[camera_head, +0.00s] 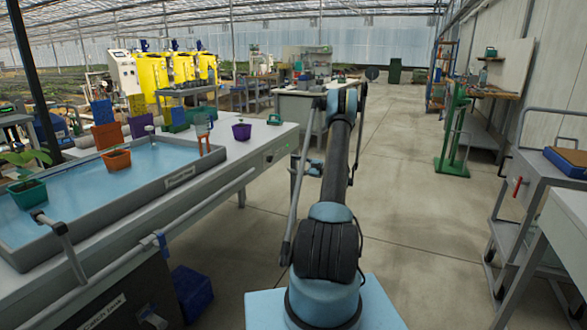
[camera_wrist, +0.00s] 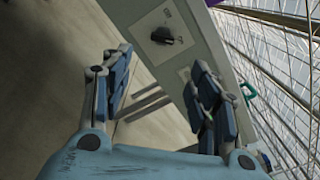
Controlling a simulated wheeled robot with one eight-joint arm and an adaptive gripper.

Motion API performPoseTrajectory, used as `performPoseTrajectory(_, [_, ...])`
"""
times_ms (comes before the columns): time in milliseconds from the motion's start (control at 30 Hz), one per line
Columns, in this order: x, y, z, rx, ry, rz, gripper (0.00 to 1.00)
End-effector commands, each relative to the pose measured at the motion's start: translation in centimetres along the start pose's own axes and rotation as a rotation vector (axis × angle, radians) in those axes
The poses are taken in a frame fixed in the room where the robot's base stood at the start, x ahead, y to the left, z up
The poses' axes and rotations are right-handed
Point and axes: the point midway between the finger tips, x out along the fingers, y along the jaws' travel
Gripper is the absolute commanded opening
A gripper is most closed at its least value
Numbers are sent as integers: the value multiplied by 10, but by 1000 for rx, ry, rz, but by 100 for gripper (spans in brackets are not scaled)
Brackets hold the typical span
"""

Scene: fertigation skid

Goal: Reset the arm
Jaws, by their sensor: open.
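My gripper (camera_wrist: 158,85) is open in the wrist view, its two blue-grey fingers well apart with nothing between them. Beyond the fingers is the pale side of a bench with a plate carrying a dark knob or switch (camera_wrist: 163,36). The fingers look apart from it. In the head view my arm rises in the middle of the picture and bends at the top.
A flood bench (camera_head: 205,167) with a blue-floored tray and potted plants stands close on the left. A grey cart (camera_head: 530,185) is at right. A green stand (camera_head: 452,135) is further back. The concrete floor (camera_head: 420,210) between is clear.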

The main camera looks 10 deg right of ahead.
Motion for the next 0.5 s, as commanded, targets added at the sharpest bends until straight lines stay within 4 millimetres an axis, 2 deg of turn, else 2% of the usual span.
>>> performPoseTrajectory(133, [1,-1,3,-4,2,5,55])
performPoseTrajectory(233, [5,-3,14,-19,11,23,55])
performPoseTrajectory(367, [13,-8,40,-60,37,72,55])
performPoseTrajectory(500, [20,-10,75,-116,69,137,55])
